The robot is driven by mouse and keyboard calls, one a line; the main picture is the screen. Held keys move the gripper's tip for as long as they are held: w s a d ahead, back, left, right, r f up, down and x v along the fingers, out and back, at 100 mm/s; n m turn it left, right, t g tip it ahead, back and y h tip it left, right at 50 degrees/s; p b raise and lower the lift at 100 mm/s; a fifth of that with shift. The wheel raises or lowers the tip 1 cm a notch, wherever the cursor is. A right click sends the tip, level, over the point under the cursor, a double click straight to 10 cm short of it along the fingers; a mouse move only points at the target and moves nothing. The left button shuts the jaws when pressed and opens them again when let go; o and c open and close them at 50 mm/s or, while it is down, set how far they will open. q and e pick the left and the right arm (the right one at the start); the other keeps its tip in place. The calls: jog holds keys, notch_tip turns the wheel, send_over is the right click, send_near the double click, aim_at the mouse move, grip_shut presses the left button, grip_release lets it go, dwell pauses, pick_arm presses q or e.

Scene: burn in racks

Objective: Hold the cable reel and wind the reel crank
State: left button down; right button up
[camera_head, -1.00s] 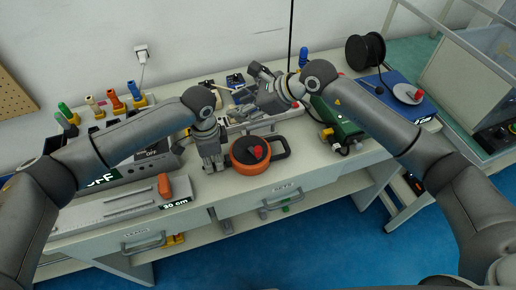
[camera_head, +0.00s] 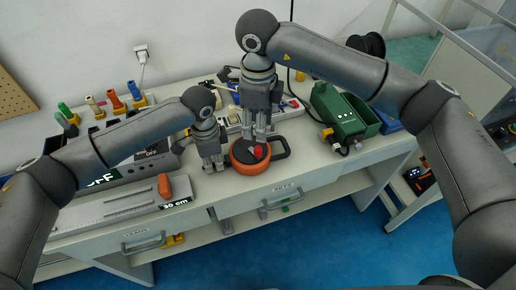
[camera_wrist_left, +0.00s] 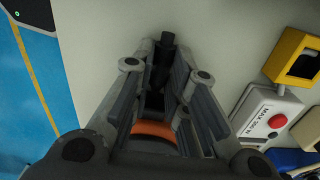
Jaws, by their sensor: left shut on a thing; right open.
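The orange cable reel (camera_head: 252,167) lies flat near the front edge of the workbench, with a dark handle (camera_head: 279,149) at its right. Its red crank knob (camera_head: 258,151) shows on top. My left gripper (camera_head: 218,165) is at the reel's left side, shut on it. In the left wrist view, a strip of the orange reel (camera_wrist_left: 155,130) shows at the left gripper (camera_wrist_left: 160,95); the rest is hidden. My right gripper (camera_head: 259,137) points down just above and behind the red knob, open. I cannot tell whether its fingertips touch the reel.
A green machine (camera_head: 341,115) stands right of the reel. A grey box and a flat fixture with an orange handle (camera_head: 165,186) lie to the left. Coloured connectors (camera_head: 114,100) stand at the back left. A black spool (camera_head: 366,44) is partly hidden by my right arm.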

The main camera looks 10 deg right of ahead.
aim_at(258, 148)
notch_tip(258, 148, down, 11)
jog(key=shift+r, duration=0.15)
grip_shut()
dwell(0.4)
